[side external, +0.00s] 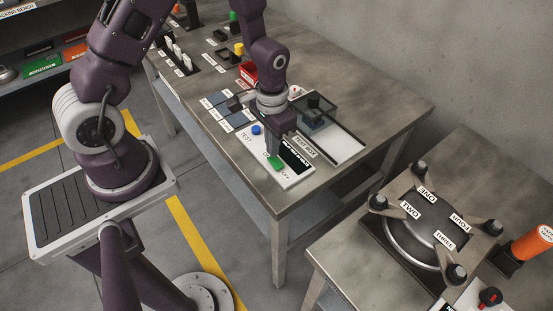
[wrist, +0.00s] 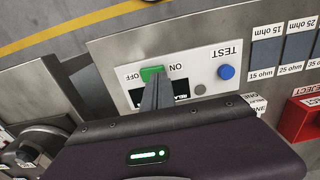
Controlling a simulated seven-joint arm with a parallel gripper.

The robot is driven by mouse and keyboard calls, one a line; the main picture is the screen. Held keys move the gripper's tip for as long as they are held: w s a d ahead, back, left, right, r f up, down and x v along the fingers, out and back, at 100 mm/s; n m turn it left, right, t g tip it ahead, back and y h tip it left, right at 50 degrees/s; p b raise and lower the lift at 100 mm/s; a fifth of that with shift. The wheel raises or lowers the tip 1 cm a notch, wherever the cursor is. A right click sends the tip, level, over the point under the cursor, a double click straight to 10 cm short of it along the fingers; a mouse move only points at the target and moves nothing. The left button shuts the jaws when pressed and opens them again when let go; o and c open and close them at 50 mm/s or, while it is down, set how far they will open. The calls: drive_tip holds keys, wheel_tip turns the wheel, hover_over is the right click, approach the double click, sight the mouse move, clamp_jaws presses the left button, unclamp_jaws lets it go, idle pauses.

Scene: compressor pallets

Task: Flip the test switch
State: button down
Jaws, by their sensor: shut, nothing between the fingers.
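The test box (side external: 292,180) is a white panel near the front corner of the metal table. It has a green switch (side external: 277,163) between ON and OFF labels, a blue button (side external: 256,130) beside the word TEST, and a black display (side external: 296,157). My gripper (side external: 272,153) is shut and empty, pointing down at the green switch. In the wrist view the shut fingertips (wrist: 154,83) overlap the near edge of the green switch (wrist: 151,74). I cannot tell whether they touch it, or which way the switch is tilted. The fingers hide part of the display (wrist: 178,89).
Resistor blocks labelled in ohms (wrist: 297,48) and a red reject bin (side external: 248,73) lie close to the test box. A second table holds a round clamped part (side external: 418,240) at the right.

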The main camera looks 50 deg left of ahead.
drive_tip(key=shift+f, duration=0.9)
idle(0.7)
drive_tip(key=shift+r, duration=3.5)
drive_tip(key=s+r+t, duration=0.2)
drive_tip(key=s+r, duration=0.1)
drive_tip(key=r, duration=1.1)
drive_tip(key=s+d+r+t, duration=0.1)
drive_tip(key=s+r+t, duration=0.2)
drive_tip(key=s+r, duration=0.6)
drive_tip(key=s, duration=0.4)
drive_tip(key=shift+s+d+t, duration=0.15)
drive_tip(key=shift+d+t, duration=0.15)
drive_tip(key=shift+d, duration=0.1)
